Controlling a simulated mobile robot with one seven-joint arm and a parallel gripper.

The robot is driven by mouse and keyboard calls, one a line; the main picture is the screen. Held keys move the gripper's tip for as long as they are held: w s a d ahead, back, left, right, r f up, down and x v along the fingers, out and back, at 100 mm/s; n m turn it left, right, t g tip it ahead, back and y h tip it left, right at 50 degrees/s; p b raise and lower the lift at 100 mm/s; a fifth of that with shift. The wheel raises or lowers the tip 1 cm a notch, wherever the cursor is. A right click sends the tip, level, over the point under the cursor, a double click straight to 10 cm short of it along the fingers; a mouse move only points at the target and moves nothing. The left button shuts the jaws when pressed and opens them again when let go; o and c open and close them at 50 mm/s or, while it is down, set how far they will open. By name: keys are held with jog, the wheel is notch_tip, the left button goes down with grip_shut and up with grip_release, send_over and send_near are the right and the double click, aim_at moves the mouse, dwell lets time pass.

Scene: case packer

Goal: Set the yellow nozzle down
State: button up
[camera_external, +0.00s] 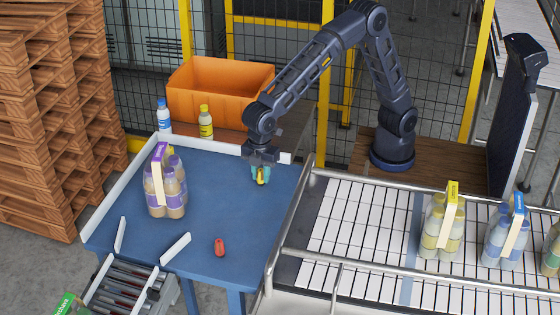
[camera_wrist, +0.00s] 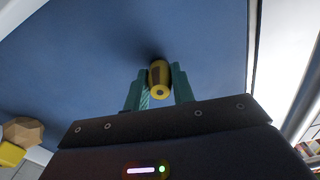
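The yellow nozzle (camera_external: 261,176) is upright between the teal fingers of my gripper (camera_external: 260,174), over the right back part of the blue table (camera_external: 225,205). In the wrist view the nozzle (camera_wrist: 159,78) sits between both fingers (camera_wrist: 160,88), which are closed against its sides. A dark shadow lies on the blue surface close by it. Its lower end is very near the tabletop; I cannot tell if it touches.
A red nozzle-like piece (camera_external: 219,247) is at the table's front. A purple-handled bottle pack (camera_external: 165,190) stands on the left. Blue (camera_external: 164,117) and yellow (camera_external: 206,123) bottles stand behind the rim, by an orange bin (camera_external: 215,95). A conveyor (camera_external: 355,225) with bottle packs is right.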

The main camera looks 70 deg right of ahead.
jog(key=o, duration=0.4)
notch_tip(320, 180, up, 12)
jog(key=shift+r, duration=0.15)
dwell(0.4)
jog(key=shift+d, duration=0.1)
